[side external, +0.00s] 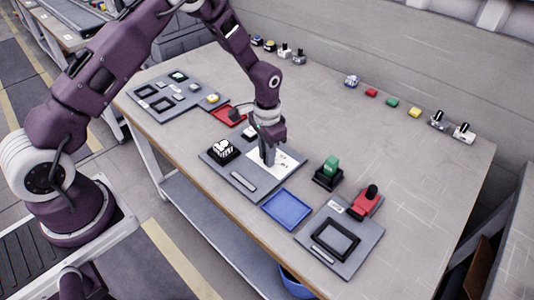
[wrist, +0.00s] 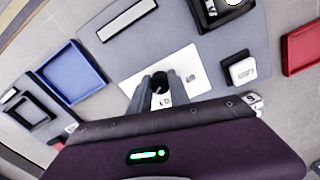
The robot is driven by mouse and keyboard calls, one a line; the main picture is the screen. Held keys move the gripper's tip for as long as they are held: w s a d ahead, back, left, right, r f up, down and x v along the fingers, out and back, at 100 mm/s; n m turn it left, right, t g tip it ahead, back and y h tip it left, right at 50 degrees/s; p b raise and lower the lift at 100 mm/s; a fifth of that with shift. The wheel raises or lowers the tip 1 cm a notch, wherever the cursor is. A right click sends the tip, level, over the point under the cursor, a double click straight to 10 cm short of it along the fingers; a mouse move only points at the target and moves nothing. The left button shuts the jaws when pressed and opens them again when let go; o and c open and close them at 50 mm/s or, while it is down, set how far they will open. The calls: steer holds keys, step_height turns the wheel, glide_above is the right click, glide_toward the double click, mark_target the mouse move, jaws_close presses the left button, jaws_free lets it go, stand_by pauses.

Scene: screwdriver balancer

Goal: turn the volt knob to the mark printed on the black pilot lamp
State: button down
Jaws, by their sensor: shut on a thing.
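My gripper (side external: 268,160) is down over the white printed plate (side external: 288,162) on the middle grey panel. In the wrist view, my gripper (wrist: 159,90) is shut on a small round black knob (wrist: 160,80), with a finger on either side. Dark print shows on the white plate (wrist: 185,62) beside and below the knob, too small to read surely. A black block with white marks (side external: 222,149) stands on the same panel; I cannot tell whether it is the pilot lamp. It is partly cut off in the wrist view (wrist: 226,8).
A white button block (wrist: 242,71) stands close to my gripper. A blue tray (side external: 287,209) and a red tray (side external: 228,115) lie beside the panel. A green-topped block (side external: 331,168) and a red block with a black knob (side external: 367,202) stand at the right. Several small parts line the back.

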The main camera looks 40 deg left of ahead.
steer(key=c, duration=1.2)
jaws_free()
step_height(320, 180, up, 7)
steer(key=shift+r, duration=0.1)
steer(key=s+r+t, duration=0.1)
steer(key=s+r, duration=0.2)
steer(key=r, duration=0.3)
steer(key=s+r+n+t, duration=0.1)
steer(key=s+r, duration=0.3)
steer(key=r, duration=0.3)
steer(key=s+r+t, duration=0.1)
steer(key=s+r, duration=0.2)
steer(key=r, duration=0.3)
steer(key=s+r+n+t, duration=0.1)
steer(key=s+r, duration=0.1)
steer(key=s, duration=0.7)
steer(key=s+r+n+t, duration=0.1)
steer(key=s+r, duration=0.1)
steer(key=s, duration=0.7)
steer(key=shift+s+d+r+t, duration=0.15)
steer(key=shift+s+r+t, duration=0.15)
steer(key=shift+r, duration=0.1)
